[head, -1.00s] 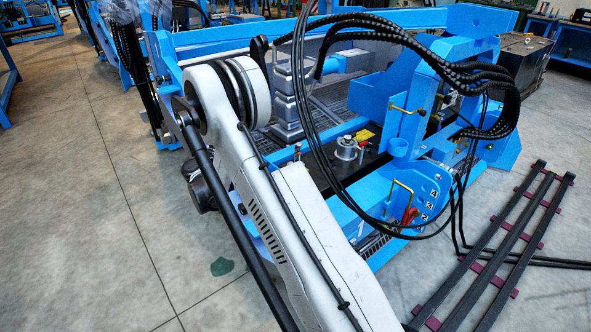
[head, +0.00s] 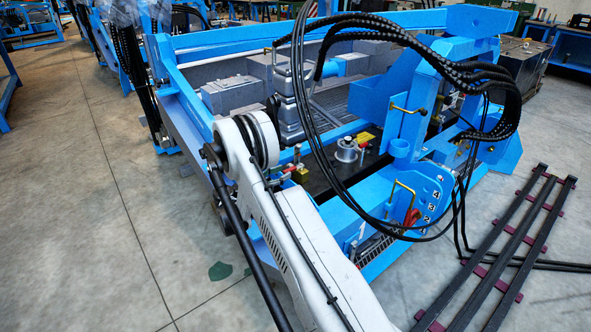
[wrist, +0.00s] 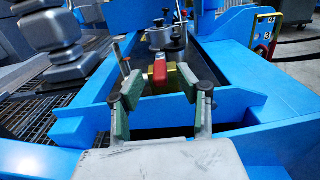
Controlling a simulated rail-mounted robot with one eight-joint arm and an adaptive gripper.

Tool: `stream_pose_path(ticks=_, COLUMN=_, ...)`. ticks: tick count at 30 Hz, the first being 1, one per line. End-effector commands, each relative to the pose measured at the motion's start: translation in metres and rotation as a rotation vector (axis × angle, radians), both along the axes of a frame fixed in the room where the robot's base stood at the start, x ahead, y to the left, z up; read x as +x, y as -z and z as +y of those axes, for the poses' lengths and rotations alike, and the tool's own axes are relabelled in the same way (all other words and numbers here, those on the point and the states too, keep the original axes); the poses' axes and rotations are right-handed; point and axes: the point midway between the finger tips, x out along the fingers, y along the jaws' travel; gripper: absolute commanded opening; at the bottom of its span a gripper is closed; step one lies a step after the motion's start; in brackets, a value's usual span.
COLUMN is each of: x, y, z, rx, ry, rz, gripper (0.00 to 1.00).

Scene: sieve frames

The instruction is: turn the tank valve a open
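The tank valve has a red handle (wrist: 160,73) and a yellow brass body (wrist: 174,77). It sits ahead of my gripper in the wrist view. The red handle also shows in the head view (head: 288,167), just right of my arm's elbow, with the brass body (head: 301,176) beside it. My gripper (wrist: 158,84) is open, with one green-padded finger to the left of the valve and one to the right. Gaps seem to show between the pads and the red handle; contact cannot be confirmed.
A round metal cap (head: 347,150) stands behind the valve on the dark tank top. Blue frame beams (wrist: 250,130) surround the valve closely. Black hoses (head: 300,80) loop over the frame. Dark rails (head: 500,250) lie on the floor at right.

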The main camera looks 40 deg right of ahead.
Motion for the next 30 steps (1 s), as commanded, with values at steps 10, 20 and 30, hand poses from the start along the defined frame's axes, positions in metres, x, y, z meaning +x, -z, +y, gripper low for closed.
stream_pose_path(ticks=10, x=-0.003, y=0.001, z=-0.057, rx=0.000, ry=0.000, rz=0.001, gripper=0.35)
stream_pose_path(ticks=20, x=-0.003, y=-0.001, z=-0.071, rx=0.000, ry=-0.002, rz=0.001, gripper=0.35)
stream_pose_path(ticks=30, x=-0.003, y=-0.001, z=-0.070, rx=0.000, ry=-0.002, rz=0.001, gripper=0.12)
